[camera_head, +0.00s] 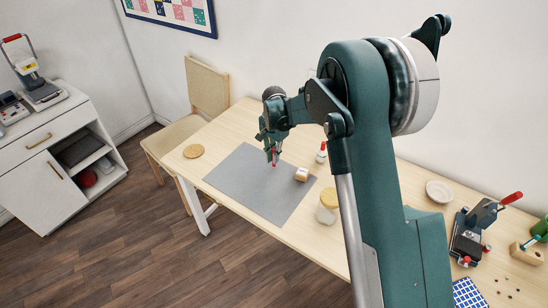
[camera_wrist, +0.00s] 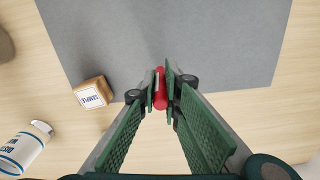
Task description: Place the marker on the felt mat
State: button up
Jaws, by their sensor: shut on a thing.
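My gripper (camera_head: 271,146) is above the grey felt mat (camera_head: 243,180), over its far part in the head view. In the wrist view my gripper (camera_wrist: 160,88) is shut on a red marker (camera_wrist: 160,100), held between the green fingers. The felt mat (camera_wrist: 180,40) fills the upper middle of the wrist view. Whether the marker's lower end touches the mat cannot be told.
A small wooden block with a label (camera_head: 301,174) sits at the mat's right edge. A round cork coaster (camera_head: 194,151) lies left of the mat. The mat's near part is clear.

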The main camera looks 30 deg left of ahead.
jog(key=shift+f, duration=0.1)
jog(key=shift+o, duration=1.1)
jog(key=o, duration=0.4)
jog(key=shift+o, duration=0.2)
notch_tip(320, 180, up, 12)
jog(key=shift+r+p, duration=0.15)
jog(key=shift+p, duration=0.4)
jog(key=shift+d, duration=0.1)
